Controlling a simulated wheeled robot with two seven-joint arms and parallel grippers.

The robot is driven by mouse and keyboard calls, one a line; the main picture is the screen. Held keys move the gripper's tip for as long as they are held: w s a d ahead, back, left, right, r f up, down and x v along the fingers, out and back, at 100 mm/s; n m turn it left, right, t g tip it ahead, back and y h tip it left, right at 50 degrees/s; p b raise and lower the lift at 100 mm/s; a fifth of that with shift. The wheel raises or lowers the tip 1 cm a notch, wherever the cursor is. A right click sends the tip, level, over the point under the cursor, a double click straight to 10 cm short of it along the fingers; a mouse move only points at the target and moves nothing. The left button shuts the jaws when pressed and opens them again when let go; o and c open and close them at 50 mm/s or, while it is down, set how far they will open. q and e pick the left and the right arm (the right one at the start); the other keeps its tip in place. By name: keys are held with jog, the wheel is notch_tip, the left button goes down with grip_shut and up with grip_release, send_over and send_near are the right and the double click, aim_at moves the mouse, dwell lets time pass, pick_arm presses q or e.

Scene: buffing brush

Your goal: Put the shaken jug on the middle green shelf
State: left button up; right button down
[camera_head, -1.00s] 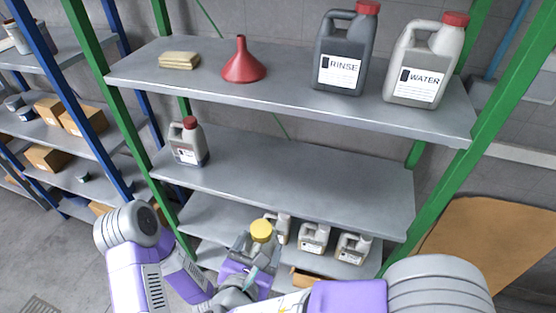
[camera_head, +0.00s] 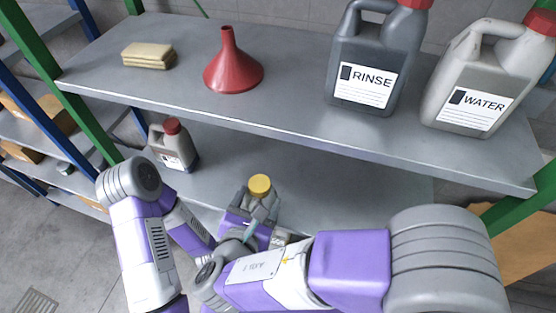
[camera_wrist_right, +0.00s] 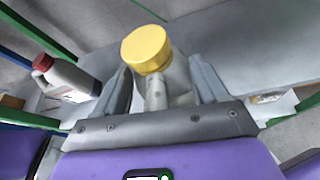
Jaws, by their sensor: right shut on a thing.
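A jug with a yellow cap (camera_head: 259,184) is held upright in my right gripper (camera_head: 258,208). In the right wrist view its yellow cap (camera_wrist_right: 146,48) and pale handle (camera_wrist_right: 156,94) show between the two fingers of the right gripper (camera_wrist_right: 162,88); the rest of its body is mostly hidden. The middle green shelf (camera_head: 330,175) is a grey board between green posts. In the head view the held jug overlaps this board's front part; I cannot tell whether it touches. My left arm shows at the left, but its gripper is not visible.
A small grey jug with a red cap (camera_head: 174,144) stands at the middle shelf's left end. The upper shelf (camera_head: 200,100) holds a sponge (camera_head: 148,55), a red funnel (camera_head: 232,65), a RINSE jug (camera_head: 375,60) and a WATER jug (camera_head: 480,85). The middle board's centre looks clear.

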aim_at(264, 179)
jog(key=w+r+x, duration=0.1)
jog(key=r+x, duration=0.2)
jog(key=x, duration=1.4)
jog(key=shift+w+d, duration=0.35)
jog(key=shift+w, duration=0.15)
jog(key=shift+r, duration=0.1)
grip_release()
jog(key=v, duration=1.2)
jog(key=shift+p, duration=0.4)
